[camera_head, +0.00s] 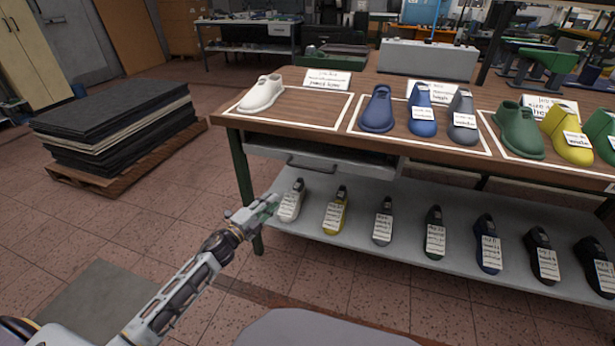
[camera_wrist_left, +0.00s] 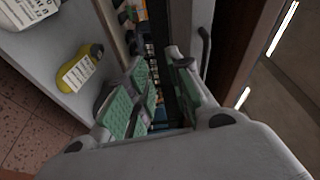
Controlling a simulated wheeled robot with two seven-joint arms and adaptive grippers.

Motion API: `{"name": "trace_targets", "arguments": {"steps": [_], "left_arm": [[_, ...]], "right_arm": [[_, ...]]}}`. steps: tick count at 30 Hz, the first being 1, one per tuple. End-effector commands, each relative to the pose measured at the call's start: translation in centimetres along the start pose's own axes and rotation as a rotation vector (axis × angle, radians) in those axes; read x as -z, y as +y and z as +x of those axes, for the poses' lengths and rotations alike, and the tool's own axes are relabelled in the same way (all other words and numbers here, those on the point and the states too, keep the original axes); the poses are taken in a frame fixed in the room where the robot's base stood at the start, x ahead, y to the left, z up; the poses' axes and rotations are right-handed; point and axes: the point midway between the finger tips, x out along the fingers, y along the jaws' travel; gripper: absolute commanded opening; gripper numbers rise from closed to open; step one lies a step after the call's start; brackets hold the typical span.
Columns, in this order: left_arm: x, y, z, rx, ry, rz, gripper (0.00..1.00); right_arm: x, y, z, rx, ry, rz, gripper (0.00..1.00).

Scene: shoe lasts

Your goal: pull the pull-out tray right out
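The pull-out tray (camera_head: 350,168) is a light grey, shallow drawer under the left part of the wooden tabletop. Its front carries a dark bar handle (camera_head: 306,166), which also shows in the left wrist view (camera_wrist_left: 204,52). My left gripper (camera_head: 266,207) is in front of the table's left end, below and left of the handle and apart from it. In the left wrist view my left gripper (camera_wrist_left: 157,80) is open, its green-padded fingers apart with nothing between them. The handle lies to the right of the fingers there. My right gripper is not in view.
The table (camera_head: 285,118) bears labelled shoe lasts, including a white one (camera_head: 262,93). The lower shelf (camera_head: 310,220) holds a row of several labelled lasts close to my left gripper. Dark sheets (camera_head: 120,125) lie on a pallet at left. The floor between is clear.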

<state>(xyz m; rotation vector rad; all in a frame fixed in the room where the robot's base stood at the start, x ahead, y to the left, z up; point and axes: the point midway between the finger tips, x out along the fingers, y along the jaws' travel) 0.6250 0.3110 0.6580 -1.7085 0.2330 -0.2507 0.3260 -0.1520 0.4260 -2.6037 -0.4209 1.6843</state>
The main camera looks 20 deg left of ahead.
Motion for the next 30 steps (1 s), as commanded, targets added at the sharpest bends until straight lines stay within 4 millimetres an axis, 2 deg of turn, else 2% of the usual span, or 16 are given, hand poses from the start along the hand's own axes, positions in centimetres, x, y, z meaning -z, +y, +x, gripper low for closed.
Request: {"name": "trace_targets", "arguments": {"steps": [6,12,30], "left_arm": [[2.7,-3.3,0.5,0.083,0.086,0.125,0.21],[4.3,-5.2,0.5,0.126,0.13,0.194,0.21],[4.7,-5.8,0.7,0.136,0.138,0.207,0.21]], "right_arm": [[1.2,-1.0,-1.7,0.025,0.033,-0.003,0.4],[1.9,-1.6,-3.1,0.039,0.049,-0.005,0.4],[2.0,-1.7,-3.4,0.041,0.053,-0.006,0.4]]}}
